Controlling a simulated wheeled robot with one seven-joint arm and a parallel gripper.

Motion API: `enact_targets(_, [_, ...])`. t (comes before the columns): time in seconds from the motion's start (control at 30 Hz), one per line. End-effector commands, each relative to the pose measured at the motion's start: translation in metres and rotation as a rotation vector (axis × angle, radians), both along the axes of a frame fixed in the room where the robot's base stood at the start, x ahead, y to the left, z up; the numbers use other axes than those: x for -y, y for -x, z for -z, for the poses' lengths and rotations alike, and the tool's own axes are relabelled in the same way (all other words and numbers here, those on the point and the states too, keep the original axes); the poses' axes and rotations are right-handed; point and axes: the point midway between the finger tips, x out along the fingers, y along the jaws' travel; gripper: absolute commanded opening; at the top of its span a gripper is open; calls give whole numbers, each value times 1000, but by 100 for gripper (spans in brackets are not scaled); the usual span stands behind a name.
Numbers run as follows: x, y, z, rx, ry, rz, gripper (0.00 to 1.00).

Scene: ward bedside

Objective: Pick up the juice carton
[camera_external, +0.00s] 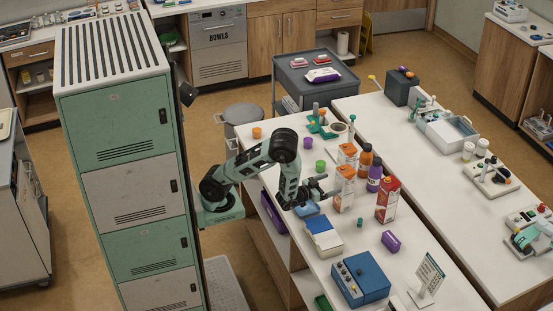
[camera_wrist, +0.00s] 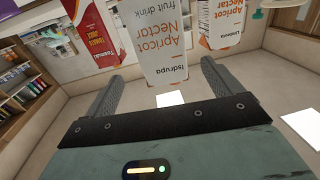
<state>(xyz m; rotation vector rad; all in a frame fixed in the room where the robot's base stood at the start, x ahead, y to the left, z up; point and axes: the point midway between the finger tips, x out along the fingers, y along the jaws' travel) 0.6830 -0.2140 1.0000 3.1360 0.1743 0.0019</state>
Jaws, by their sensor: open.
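My gripper (camera_external: 322,188) is open on the white table, at the left of the nearer white-and-orange juice carton (camera_external: 343,190). In the wrist view, where the print is upside down, that apricot nectar carton (camera_wrist: 165,45) lies ahead of my gripper (camera_wrist: 162,72), lined up between the two fingers. I cannot tell whether the fingers touch it. A second apricot nectar carton (camera_external: 347,155) stands behind it and shows at the right of the wrist view (camera_wrist: 221,22). A red tomato juice carton (camera_external: 387,202) stands to the right and shows at the left of the wrist view (camera_wrist: 93,35).
Orange (camera_external: 365,160) and purple (camera_external: 374,178) bottles stand close behind the nearer carton. A purple box (camera_external: 391,242), a blue-and-white box (camera_external: 323,237), a blue device (camera_external: 361,279) and a sign (camera_external: 428,278) are nearer the front.

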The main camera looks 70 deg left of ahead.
Motion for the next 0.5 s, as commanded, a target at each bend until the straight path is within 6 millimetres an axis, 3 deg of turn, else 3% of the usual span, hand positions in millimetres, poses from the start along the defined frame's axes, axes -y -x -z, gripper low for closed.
enact_targets(0.33, [-4, -7, 6, 2, 2, 2, 91])
enact_targets(0.5, [-8, -40, -1, -1, -3, 1, 91])
